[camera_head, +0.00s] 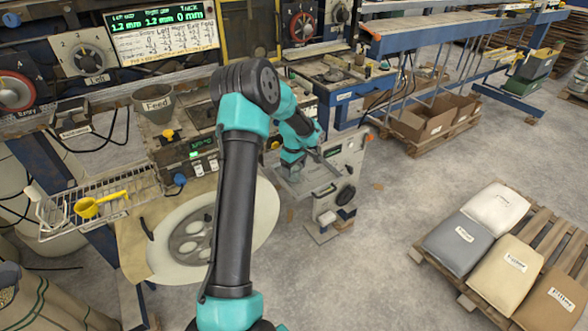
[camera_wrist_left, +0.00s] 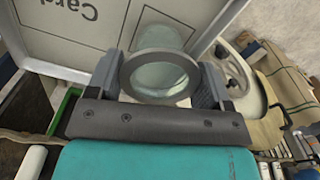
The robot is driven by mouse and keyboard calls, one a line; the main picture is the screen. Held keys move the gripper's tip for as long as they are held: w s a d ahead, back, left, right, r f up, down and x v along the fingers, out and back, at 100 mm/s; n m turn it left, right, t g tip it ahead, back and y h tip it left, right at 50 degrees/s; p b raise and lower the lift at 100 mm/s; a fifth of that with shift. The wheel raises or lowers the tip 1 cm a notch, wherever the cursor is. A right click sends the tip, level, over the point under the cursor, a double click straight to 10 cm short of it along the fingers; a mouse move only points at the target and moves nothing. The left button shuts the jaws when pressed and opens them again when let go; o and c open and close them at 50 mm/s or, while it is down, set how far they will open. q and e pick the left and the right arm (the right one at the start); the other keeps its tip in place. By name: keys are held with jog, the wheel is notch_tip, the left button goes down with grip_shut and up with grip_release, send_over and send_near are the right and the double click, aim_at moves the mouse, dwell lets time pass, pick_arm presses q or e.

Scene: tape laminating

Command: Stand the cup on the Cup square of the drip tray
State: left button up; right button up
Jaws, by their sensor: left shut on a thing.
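The cup (camera_wrist_left: 160,76), greenish and see-through with a grey ring rim, is between the fingers of my left gripper (camera_wrist_left: 161,84) in the left wrist view. My left gripper is shut on it. The pale drip tray (camera_wrist_left: 55,42) lies beyond the cup, with an upside-down Card label and outlined squares. The cup overlaps the outlined area beside the Card square; I cannot tell whether it touches the tray. In the head view my left gripper (camera_head: 297,168) is over the tray (camera_head: 318,176), and the cup cannot be made out. My right gripper is not in view.
A machine panel with a black knob (camera_head: 346,196) stands right beside the tray. A round plate with holes (camera_head: 190,238) lies left of my arm. A yellow scoop (camera_head: 95,205) rests on a wire rack. A pallet (camera_head: 440,262) with filler bags stands at right; floor between is clear.

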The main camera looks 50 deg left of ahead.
pick_arm(q)
jog(key=shift+f, duration=0.25)
jog(key=shift+f, duration=0.1)
jog(key=o, duration=0.9)
jog(key=shift+o, duration=0.2)
notch_tip(320, 180, up, 12)
dwell(0.5)
